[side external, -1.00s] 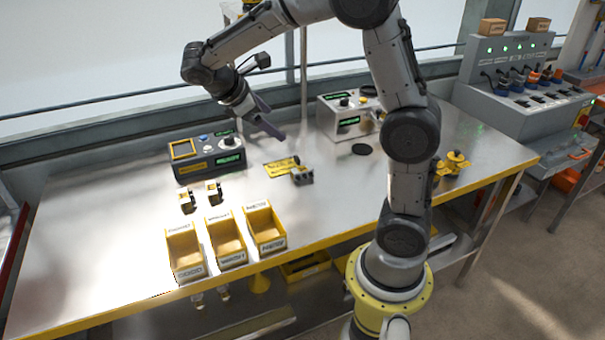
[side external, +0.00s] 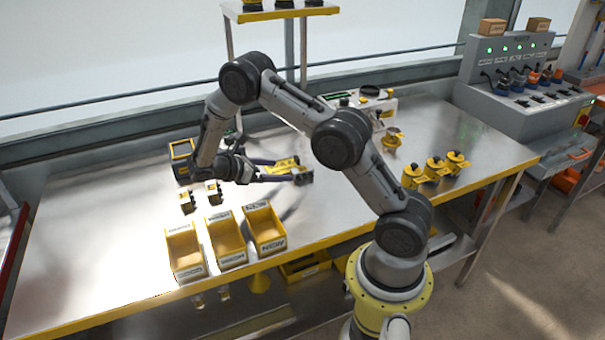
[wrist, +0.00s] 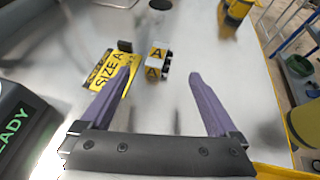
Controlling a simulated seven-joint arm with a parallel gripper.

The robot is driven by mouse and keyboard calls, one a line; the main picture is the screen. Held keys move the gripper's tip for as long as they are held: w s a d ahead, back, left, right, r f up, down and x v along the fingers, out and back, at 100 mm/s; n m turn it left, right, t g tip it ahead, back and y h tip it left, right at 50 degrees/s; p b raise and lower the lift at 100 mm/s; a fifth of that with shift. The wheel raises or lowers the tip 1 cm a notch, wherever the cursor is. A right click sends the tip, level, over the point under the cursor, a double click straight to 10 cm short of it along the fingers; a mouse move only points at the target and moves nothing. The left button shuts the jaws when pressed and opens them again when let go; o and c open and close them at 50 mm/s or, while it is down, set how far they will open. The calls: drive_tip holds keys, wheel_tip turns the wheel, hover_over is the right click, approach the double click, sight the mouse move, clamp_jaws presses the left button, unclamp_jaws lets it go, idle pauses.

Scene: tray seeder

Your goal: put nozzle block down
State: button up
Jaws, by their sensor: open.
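The nozzle block (side external: 303,178), a small dark and grey block with yellow "A" labels, rests on the bench beside the yellow-and-black SIZE A plate (side external: 281,166). In the wrist view the block (wrist: 157,61) is just right of the plate (wrist: 104,83), apart from or at most close to its edge. My gripper (side external: 283,171) is low over the bench, reaching right toward the block. Its purple fingers (wrist: 160,76) are open and empty in the wrist view. The block shows between and slightly beyond the fingertips. Whether a finger touches it cannot be told.
Three yellow bins (side external: 228,259) stand at the front edge. Two small blocks (side external: 187,203) sit behind them. A control box (side external: 181,152) is partly hidden behind my arm. Several yellow-and-black pieces (side external: 434,167) stand at the right. The bench's left side is clear.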

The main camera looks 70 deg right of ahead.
sight(301, 171)
drive_tip(key=shift+x, duration=4.4)
drive_tip(key=shift+r, duration=0.1)
clamp_jaws()
